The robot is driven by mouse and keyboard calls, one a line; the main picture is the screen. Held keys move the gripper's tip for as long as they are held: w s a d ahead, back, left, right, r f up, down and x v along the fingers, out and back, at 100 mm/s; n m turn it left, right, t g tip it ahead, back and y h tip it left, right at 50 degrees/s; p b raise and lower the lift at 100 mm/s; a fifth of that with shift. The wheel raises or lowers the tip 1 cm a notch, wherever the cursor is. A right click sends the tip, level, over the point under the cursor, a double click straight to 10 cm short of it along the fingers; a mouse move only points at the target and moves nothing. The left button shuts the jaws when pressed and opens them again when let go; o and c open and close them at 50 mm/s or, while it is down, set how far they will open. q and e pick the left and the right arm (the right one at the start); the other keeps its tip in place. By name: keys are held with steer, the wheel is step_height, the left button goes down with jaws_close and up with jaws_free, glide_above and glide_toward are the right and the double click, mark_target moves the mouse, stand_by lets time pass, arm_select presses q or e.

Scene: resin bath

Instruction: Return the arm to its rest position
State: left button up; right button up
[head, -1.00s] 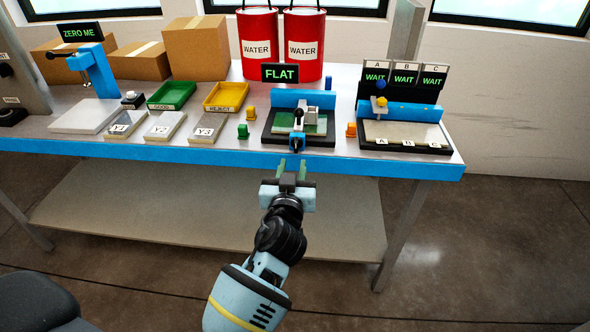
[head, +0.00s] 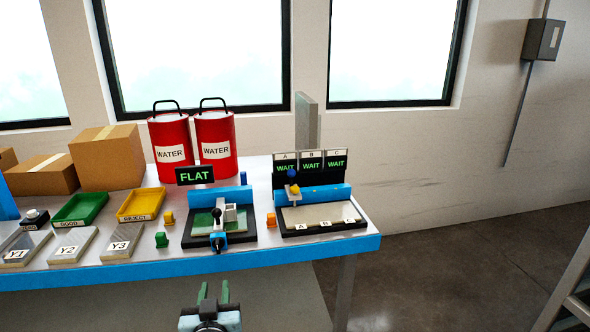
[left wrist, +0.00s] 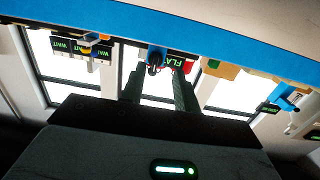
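My left gripper (head: 214,293) is in front of the bench's blue front edge, low in the head view. Its two green fingers stand apart with nothing between them. In the left wrist view its fingers (left wrist: 158,88) show dark and spread, with the bench edge above them in the picture. The fixture under the FLAT sign (head: 195,175) holds a green board (head: 204,222) and a clamp with a black knob; the gripper is apart from it. My right gripper is in neither view.
The bench edge (head: 180,265) lies just beyond the gripper. On the bench are a green tray (head: 80,209), a yellow tray (head: 141,204), plates marked Y1, Y2 and Y3 (head: 122,243), red WATER cans (head: 215,137) and an A-B-C station (head: 318,214).

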arm_select(q)
steer(key=s+f+m+g+h+p, duration=0.1)
steer(key=s+f+g+h+p, duration=0.1)
steer(key=s+f, duration=0.5)
steer(key=s+f+m+g+h+p, duration=0.1)
steer(key=s+f+m+g+p, duration=0.3)
steer(key=s, duration=0.6)
steer(key=s+f+g+h+p, duration=0.1)
steer(key=s+p, duration=0.1)
steer(key=s, duration=1.1)
steer(key=s+f+h+p, duration=0.2)
steer(key=s, duration=1.1)
steer(key=shift+d+g, duration=0.25)
steer(key=shift+g, duration=0.15)
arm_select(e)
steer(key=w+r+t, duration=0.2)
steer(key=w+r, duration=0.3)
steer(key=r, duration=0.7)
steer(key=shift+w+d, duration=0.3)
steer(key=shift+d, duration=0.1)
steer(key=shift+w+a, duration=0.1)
